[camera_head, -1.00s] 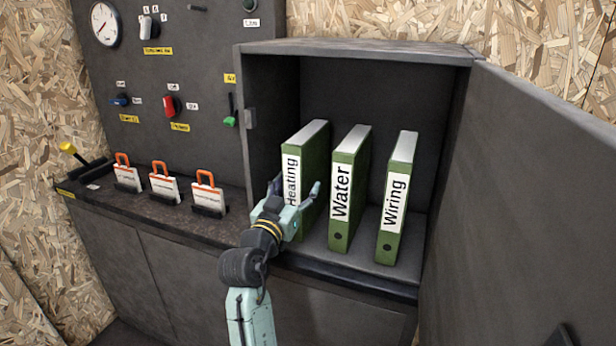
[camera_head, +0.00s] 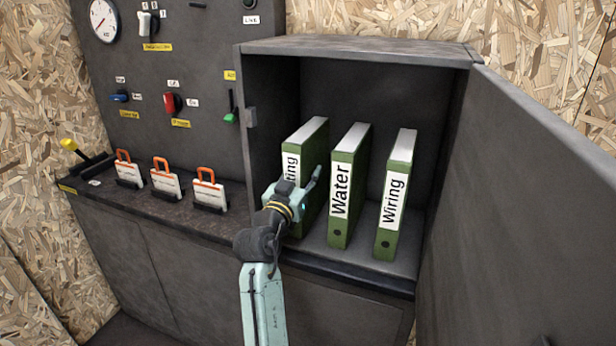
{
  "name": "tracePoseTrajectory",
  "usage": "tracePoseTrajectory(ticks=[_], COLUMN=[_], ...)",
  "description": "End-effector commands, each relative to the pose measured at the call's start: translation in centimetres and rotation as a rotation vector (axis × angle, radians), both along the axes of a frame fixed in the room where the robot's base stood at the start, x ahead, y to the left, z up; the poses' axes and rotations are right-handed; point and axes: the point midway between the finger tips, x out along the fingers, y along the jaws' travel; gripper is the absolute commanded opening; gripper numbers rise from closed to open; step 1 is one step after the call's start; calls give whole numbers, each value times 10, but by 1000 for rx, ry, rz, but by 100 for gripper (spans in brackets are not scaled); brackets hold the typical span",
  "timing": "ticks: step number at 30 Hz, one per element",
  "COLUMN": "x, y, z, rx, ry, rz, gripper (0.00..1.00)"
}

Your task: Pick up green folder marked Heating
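The green folder marked Heating (camera_head: 308,143) stands upright at the left in the open cabinet. My gripper (camera_head: 294,184) is open in front of this spine. One finger is at the spine's left side. The other points up along its right side, toward the gap before the Water folder. I cannot tell whether the fingers touch the folder.
The green Water folder (camera_head: 347,185) stands close to the right, and the Wiring folder (camera_head: 396,195) beyond it. The cabinet's left wall (camera_head: 270,110) is near the Heating folder. The cabinet door (camera_head: 520,200) is swung open at the right. Orange-handled tags (camera_head: 166,181) stand on the ledge.

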Motion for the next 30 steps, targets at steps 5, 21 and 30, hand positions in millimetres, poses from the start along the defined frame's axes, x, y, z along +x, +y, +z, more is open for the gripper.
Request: tracePoseTrajectory(ticks=[5, 21, 30], x=[0, -1, -4], y=[0, 0, 3], z=[0, 2, 5], rx=[0, -1, 0], ry=[0, -4, -5], rz=[0, 0, 0], gripper=[22, 0, 0])
